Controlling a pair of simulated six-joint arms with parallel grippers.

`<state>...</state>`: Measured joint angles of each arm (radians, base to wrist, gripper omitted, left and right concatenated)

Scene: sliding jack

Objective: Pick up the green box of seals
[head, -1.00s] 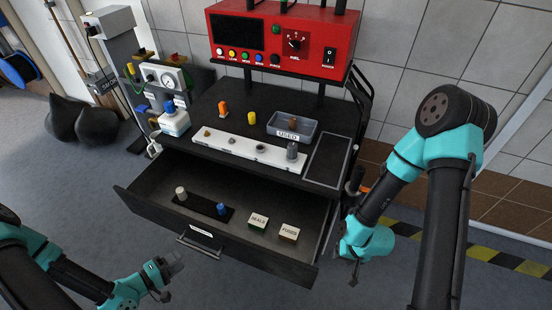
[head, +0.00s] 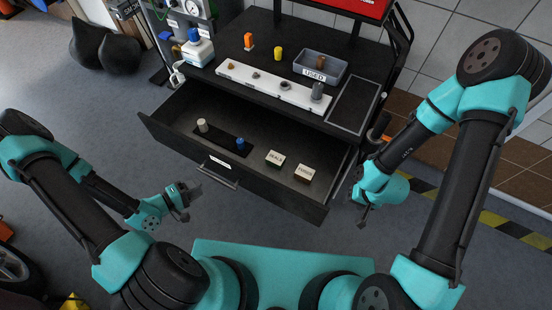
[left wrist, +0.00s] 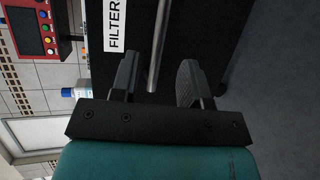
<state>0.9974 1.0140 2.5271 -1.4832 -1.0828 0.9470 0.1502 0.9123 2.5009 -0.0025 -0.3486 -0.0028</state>
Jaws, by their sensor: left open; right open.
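The seals box (head: 275,159) sits in the open drawer (head: 310,206), right of its middle. Its top is white with lettering, and its lower side is dark green. My left gripper (head: 193,190) is open and empty, outside the drawer, in front and to the left of its handle. In the left wrist view my open left gripper (left wrist: 158,80) has the drawer's metal handle bar (left wrist: 158,45) showing between its fingers, with a FILTERS label (left wrist: 114,25) beside it. My right gripper (head: 364,212) is open and empty, just right of the drawer's right end.
A similar fuses box (head: 304,173) lies right of the seals box. A black strip (head: 222,142) in the drawer bears a pale cylinder (head: 202,125) and a blue one (head: 240,144). The bench top above holds a white rail (head: 272,87) and a grey used tray (head: 320,68).

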